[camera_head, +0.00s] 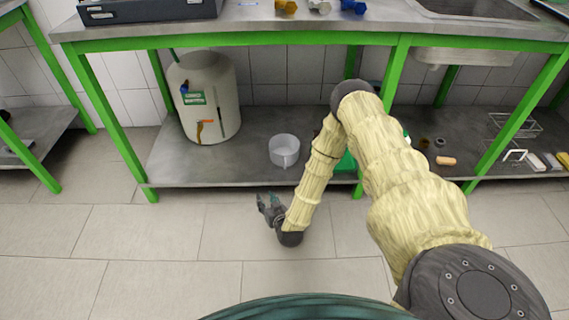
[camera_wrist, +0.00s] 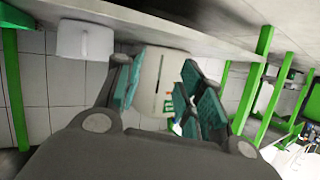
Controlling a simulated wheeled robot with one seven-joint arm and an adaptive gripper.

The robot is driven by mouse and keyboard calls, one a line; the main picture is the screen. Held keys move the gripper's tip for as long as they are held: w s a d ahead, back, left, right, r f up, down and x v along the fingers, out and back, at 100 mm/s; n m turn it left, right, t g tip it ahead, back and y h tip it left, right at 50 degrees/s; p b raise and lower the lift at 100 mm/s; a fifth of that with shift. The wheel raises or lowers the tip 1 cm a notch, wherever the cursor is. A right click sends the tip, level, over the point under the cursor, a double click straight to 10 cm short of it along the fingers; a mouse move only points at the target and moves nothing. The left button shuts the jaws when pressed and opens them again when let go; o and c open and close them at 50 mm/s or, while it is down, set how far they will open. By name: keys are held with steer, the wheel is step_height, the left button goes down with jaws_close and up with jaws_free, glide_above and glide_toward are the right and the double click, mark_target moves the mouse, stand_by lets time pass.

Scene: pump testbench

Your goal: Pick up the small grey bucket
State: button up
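The small grey bucket (camera_head: 284,150) stands upright on the lower shelf under the bench, right of a large white tank. In the wrist view, which is turned over, the bucket (camera_wrist: 85,40) shows at the upper left, outside the fingers. My gripper (camera_head: 268,201) is in front of the shelf's front edge, nearer to me than the bucket and slightly left of it. In the wrist view my gripper (camera_wrist: 160,82) has its fingers spread, with nothing held between them. The tank shows beyond them in the gap.
The white tank (camera_head: 205,100) with a tap stands on the lower shelf (camera_head: 220,172). Green legs (camera_head: 119,130) and the bench top (camera_head: 290,27) frame the shelf space. A green object (camera_head: 346,162) is partly hidden behind my arm. The floor in front is clear.

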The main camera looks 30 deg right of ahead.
mark_target(285, 167)
steer(key=w+d+f+t+h+b, duration=0.1)
steer(key=w+d+b, duration=0.1)
steer(key=d, duration=0.3)
steer(key=w+d+f+t+h+b, duration=0.1)
steer(key=w+d+h+b, duration=0.1)
steer(key=d, duration=0.3)
steer(key=w+d+f+m+t+h+b, duration=0.1)
steer(key=w+d+f+b, duration=0.1)
steer(key=d, duration=0.4)
steer(key=shift+w+b, duration=0.9)
steer(key=shift+w, duration=0.1)
steer(key=shift+b+x, duration=1.35)
steer(key=shift+x, duration=1.35)
steer(key=shift+w+d+r, duration=0.1)
steer(key=shift+w+r, duration=0.15)
steer(key=shift+w, duration=0.1)
jaws_close()
